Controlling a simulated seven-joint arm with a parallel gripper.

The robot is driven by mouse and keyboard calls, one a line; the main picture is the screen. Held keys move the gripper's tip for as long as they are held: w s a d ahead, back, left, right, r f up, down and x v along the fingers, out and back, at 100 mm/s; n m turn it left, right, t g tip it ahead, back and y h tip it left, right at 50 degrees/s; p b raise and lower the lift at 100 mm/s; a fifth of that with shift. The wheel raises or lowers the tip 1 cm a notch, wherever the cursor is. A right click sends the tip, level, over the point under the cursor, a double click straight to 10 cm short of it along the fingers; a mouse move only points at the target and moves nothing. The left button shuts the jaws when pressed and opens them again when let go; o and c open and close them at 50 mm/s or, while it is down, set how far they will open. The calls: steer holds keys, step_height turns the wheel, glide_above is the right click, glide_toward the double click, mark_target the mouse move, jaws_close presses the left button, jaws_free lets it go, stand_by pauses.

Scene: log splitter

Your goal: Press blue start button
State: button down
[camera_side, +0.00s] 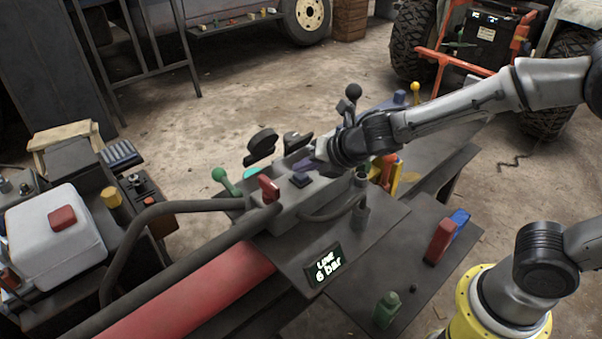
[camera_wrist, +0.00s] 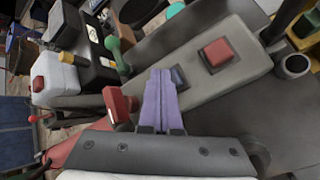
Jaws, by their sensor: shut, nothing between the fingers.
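The blue start button (camera_side: 301,180) is a small dark blue square on top of a grey control box (camera_side: 318,193). In the wrist view, the blue button (camera_wrist: 179,77) shows just right of my fingertips, partly hidden by them. My gripper (camera_side: 304,164) is shut and empty, with its purple fingers pointing down close above the box beside the button. In the wrist view, my gripper (camera_wrist: 160,72) has both fingers together. I cannot tell whether the tips touch the button or the box.
A red square button (camera_wrist: 217,53) sits on the same box. A red-handled lever (camera_side: 268,188) stands at its left end, and a green-knobbed lever (camera_side: 220,176) is beyond it. A black hose (camera_side: 175,207) runs left.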

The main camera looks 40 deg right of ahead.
mark_target(305, 177)
steer(key=shift+r, duration=0.55)
steer(key=shift+r, duration=2.5)
